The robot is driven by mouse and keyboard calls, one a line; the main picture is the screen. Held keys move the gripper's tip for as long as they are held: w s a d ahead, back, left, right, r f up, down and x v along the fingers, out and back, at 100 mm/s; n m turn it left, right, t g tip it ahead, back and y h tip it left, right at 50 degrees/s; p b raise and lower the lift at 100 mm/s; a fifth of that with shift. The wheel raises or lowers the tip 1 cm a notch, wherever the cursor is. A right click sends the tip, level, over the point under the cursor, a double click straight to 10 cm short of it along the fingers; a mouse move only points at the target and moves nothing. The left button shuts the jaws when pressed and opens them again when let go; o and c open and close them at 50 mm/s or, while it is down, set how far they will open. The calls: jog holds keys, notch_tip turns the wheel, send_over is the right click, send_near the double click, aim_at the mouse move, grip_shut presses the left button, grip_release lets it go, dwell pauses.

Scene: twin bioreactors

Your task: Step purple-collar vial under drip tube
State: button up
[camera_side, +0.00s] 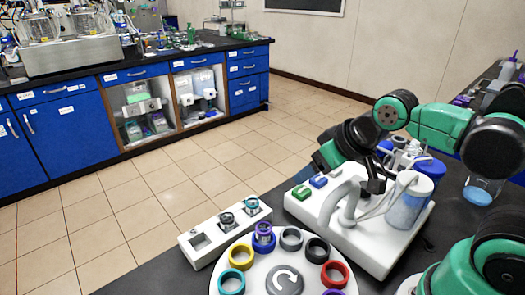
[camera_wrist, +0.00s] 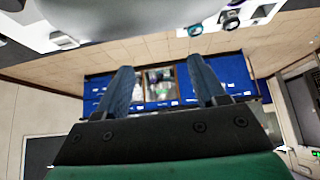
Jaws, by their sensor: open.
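A round white carousel (camera_side: 247,284) is at the bottom of the side view, cut off by the frame, with a grey arrow button (camera_side: 284,280) at its centre. A purple-collar vial (camera_side: 264,229) appears to stand in its blue ring (camera_side: 263,246) at the far side. A white curved tube (camera_side: 342,192), apparently the drip tube, rises from a white base unit (camera_side: 318,215); I cannot tell what its outlet is over. A green button (camera_side: 301,192) and blue button (camera_side: 318,181) sit on that base. My gripper (camera_wrist: 165,78) is open and empty, raised above the unit, apart from the vial.
A blue-liquid vessel (camera_side: 408,200) stands on the base unit's right. A glass beaker (camera_side: 482,188) is farther right. Blue cabinets (camera_side: 72,140) are across the floor.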

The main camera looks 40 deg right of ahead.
grip_shut()
dwell(1.8)
